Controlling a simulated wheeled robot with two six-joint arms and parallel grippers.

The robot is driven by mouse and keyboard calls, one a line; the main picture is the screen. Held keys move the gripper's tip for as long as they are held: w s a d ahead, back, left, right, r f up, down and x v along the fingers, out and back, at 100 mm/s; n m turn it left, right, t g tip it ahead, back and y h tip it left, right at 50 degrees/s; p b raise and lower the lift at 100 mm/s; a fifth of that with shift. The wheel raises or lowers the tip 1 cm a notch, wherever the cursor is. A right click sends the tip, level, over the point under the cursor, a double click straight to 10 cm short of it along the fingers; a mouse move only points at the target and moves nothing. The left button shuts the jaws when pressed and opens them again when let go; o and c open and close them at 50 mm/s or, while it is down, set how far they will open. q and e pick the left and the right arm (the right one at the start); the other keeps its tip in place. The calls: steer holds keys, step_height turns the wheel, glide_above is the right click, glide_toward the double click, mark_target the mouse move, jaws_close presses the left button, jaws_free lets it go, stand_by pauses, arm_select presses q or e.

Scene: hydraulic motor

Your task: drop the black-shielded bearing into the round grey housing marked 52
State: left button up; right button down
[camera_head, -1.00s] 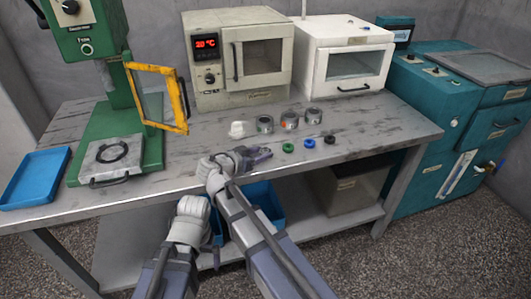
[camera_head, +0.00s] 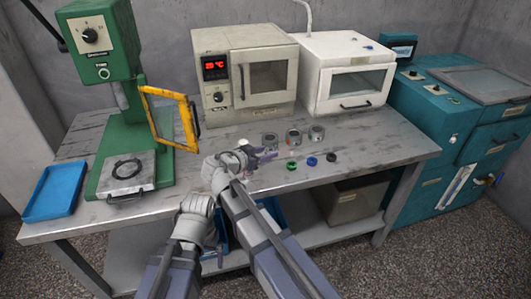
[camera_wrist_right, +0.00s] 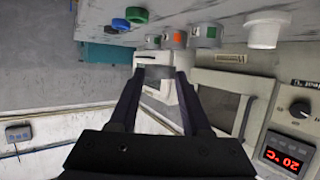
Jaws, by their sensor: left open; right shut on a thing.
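My right gripper (camera_head: 265,153) is above the table's front part, just short of the round housings. In the right wrist view its fingers (camera_wrist_right: 155,76) are shut on a small dark-grey piece (camera_wrist_right: 154,71), seen edge-on, which looks like the bearing; its shield is not readable. Three round grey housings stand in a row: left (camera_head: 270,139), middle (camera_head: 293,137) and right (camera_head: 316,133). They carry small coloured marks in the wrist view (camera_wrist_right: 207,35); I cannot read which is 52. My left gripper (camera_head: 215,250) is low in front of the table, its jaws mostly hidden by my arms.
Green (camera_head: 291,165), blue (camera_head: 311,161) and black (camera_head: 331,157) rings lie in front of the housings. A white piece (camera_wrist_right: 262,30) stands beside them. Behind are a beige oven (camera_head: 222,95) and a white box unit (camera_head: 330,110). A green press (camera_head: 125,130) stands left. The table's right part is clear.

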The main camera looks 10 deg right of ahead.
arm_select(q)
steer(key=shift+r+p, duration=0.4)
steer(key=shift+r, duration=0.45)
arm_select(e)
steer(key=shift+r, duration=0.8)
arm_select(q)
steer(key=shift+r, duration=0.1)
arm_select(e)
steer(key=shift+r, duration=0.1)
